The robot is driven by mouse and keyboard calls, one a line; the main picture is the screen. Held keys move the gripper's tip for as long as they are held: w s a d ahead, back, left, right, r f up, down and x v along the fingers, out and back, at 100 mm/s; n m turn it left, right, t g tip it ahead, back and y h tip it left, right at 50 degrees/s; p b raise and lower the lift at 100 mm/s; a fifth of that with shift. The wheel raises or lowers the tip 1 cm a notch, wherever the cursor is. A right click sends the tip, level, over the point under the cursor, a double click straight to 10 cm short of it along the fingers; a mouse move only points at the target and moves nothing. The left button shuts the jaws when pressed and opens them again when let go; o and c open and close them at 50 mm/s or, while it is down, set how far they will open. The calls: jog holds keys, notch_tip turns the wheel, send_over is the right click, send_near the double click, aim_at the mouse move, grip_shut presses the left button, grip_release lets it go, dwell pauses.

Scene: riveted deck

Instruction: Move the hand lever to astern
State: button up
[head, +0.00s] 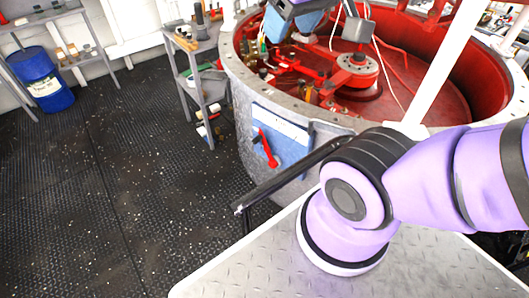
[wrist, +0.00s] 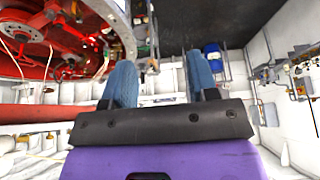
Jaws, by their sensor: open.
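The red hand lever (head: 268,148) is mounted on a blue panel (head: 287,142) on the outside of the big round grey housing. It slants, with its lower end toward the lower right. A pale strip runs along the panel's top; its markings are too small to read. My gripper (head: 292,24) is at the top of the head view, over the housing, well above and apart from the lever. In the wrist view its two blue fingers (wrist: 161,80) stand apart with nothing between them. I cannot make out the lever in the wrist view.
The round housing (head: 241,97) is open on top, with red machinery inside. A grey shelf stand (head: 186,80) stands to its left, and a blue drum (head: 45,80) is at the far left. A dark rail (head: 290,178) crosses in front of the housing. The dark floor at left is clear.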

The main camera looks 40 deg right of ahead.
jog(key=w+d+f+n+g+h, duration=0.2)
jog(key=w+d+f+n+g, duration=0.15)
jog(key=w, duration=0.55)
jog(key=w+d+f+n+g+h, duration=0.2)
jog(key=w+f+n+h, duration=0.15)
jog(key=w, duration=0.55)
jog(key=w+d+f+n+g+h, duration=0.1)
jog(key=w+f+n+h, duration=0.4)
jog(key=w+f, duration=0.6)
jog(key=w+d+f+n+g+h, duration=0.15)
jog(key=w+f+n, duration=0.55)
jog(key=f, duration=0.8)
jog(key=n+t+h, duration=0.6)
jog(key=n+t, duration=0.1)
jog(key=n, duration=0.6)
send_near(256, 141)
jog(key=w, duration=0.1)
jog(key=x, duration=0.7)
jog(key=f+x, duration=0.1)
jog(key=x, duration=0.2)
jog(key=shift+w+d, duration=0.1)
jog(key=shift+d, duration=0.15)
grip_shut()
